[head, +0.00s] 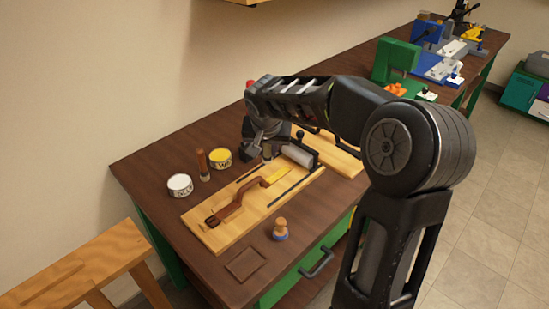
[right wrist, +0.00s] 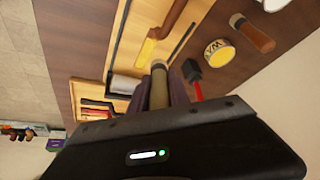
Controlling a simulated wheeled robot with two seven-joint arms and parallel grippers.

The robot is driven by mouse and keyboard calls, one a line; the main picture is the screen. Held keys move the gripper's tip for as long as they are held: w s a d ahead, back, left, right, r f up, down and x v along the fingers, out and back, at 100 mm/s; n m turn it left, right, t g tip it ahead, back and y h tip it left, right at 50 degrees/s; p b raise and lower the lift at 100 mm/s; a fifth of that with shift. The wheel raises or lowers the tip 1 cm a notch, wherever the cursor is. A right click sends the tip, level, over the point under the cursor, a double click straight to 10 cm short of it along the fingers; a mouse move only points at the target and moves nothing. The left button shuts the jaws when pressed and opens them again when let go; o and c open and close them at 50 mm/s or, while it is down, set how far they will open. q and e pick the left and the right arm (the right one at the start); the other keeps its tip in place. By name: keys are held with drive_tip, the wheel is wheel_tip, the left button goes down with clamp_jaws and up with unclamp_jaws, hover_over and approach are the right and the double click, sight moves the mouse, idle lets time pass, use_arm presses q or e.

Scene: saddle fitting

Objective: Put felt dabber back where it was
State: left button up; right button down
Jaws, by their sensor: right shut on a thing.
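My right gripper (head: 262,150) is shut on a tan, stick-like thing (right wrist: 158,88) with a pale round end, which looks like the felt dabber. It stands out between the two dark fingers in the right wrist view; in the head view the gripper and wrist hide it. The gripper is over the far side of the bench, beside the yellow-lidded tin (head: 220,157). My left gripper is not in view.
A wooden board (head: 205,232) holds a leather strap (head: 240,202), a dark strip and a grey roller (head: 298,154). A wooden knob with a blue base (head: 280,229) and a square patch (head: 245,263) are at the front. A red-handled, black-headed tool (right wrist: 194,78) lies beside the fingers.

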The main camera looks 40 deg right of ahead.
drive_tip(key=a+f+n+y, duration=0.1)
drive_tip(key=a+n, duration=0.3)
drive_tip(key=a, duration=0.8)
drive_tip(key=w+a+f+n+t+y, duration=0.1)
drive_tip(key=a+n, duration=0.4)
drive_tip(key=a, duration=0.7)
drive_tip(key=shift+f+y, duration=0.7)
drive_tip(key=shift+y, duration=0.3)
drive_tip(key=shift+s, duration=0.1)
